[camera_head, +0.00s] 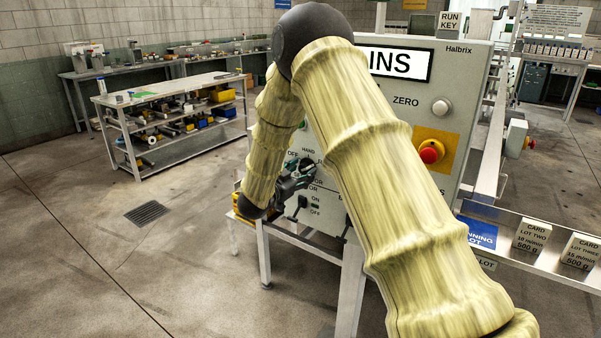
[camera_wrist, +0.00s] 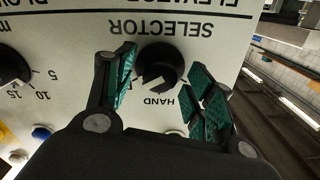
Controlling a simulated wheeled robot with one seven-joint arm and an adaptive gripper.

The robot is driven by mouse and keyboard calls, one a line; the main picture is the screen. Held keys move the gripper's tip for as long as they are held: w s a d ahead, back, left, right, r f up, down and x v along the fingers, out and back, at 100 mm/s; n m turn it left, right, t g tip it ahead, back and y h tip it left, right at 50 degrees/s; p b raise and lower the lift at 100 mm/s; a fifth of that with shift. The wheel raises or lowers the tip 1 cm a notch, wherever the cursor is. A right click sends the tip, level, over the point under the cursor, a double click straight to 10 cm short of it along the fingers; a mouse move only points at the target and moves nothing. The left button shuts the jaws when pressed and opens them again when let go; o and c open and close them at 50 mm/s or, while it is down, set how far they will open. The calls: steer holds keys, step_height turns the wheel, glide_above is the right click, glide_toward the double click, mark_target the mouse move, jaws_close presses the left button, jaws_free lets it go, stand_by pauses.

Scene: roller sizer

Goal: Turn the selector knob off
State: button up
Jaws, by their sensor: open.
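The black selector knob (camera_wrist: 161,64) sits on the white panel under the word SELECTOR, upside down in the wrist view. The HAND label shows beside it, and the OFF mark is hidden in that view. I cannot tell for sure where the knob's ridge points. Contact is not clear. In the head view my gripper (camera_head: 290,182) is at the panel's lower left, near the HAND and OFF lettering, and partly covers that area.
The white control panel (camera_head: 455,75) carries a red emergency button (camera_head: 431,152) on yellow and a ZERO button (camera_head: 440,107). In the wrist view another dial (camera_wrist: 12,66) is left of my gripper. A shelved bench (camera_head: 165,90) stands behind, with open floor before it.

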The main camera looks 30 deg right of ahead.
steer(key=c, duration=1)
